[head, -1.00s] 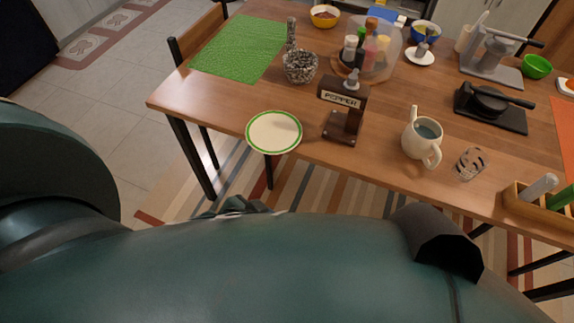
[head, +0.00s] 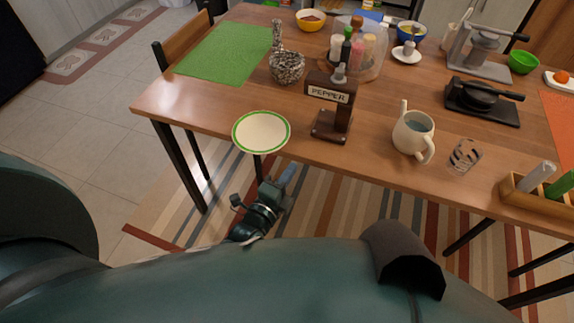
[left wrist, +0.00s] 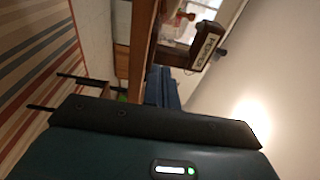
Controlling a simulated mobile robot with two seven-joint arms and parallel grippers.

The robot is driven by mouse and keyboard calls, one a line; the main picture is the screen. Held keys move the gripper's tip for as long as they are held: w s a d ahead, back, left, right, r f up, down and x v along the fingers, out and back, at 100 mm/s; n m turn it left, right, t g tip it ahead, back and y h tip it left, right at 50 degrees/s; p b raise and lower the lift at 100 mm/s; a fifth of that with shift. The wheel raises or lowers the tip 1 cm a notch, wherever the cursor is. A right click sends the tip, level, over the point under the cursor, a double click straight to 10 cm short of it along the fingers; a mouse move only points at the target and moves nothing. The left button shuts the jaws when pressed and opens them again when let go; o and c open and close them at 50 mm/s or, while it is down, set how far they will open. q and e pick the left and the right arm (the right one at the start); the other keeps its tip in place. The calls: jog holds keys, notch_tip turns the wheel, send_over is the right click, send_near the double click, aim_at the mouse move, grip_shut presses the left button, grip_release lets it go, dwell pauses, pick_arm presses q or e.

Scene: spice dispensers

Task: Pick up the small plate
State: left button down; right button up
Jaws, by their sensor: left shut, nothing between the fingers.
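The small plate (head: 262,131) is cream white with a green rim. In the head view it lies at the front edge of the table, left of the pepper dispenser, its near rim reaching slightly past the edge. My left gripper (head: 286,174) is in front of the table, just below and a little right of the plate, apart from it. Its fingers are shut and empty; they also show in the left wrist view (left wrist: 163,88). I cannot make out the plate in the left wrist view. My right gripper is not in view.
The pepper dispenser (head: 331,105) stands right of the plate; it also shows in the left wrist view (left wrist: 196,47). A white jug (head: 412,133) and a glass (head: 465,156) stand farther right. A green mat (head: 222,53) lies behind left. The table (head: 190,108) is bare left of the plate.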

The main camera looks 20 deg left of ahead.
aim_at(281, 148)
pick_arm(q)
jog(key=w, duration=0.5)
jog(key=w+d+b, duration=0.1)
jog(key=w, duration=0.2)
jog(key=shift+w+d, duration=0.1)
jog(key=shift+w, duration=0.2)
jog(key=a, duration=0.1)
jog(key=s+a, duration=0.1)
jog(key=shift+a+p, duration=0.3)
jog(key=shift+a, duration=0.55)
jog(key=shift+s+a+p, duration=0.2)
jog(key=shift+a+p, duration=0.1)
jog(key=shift+a, duration=0.75)
jog(key=shift+d, duration=0.1)
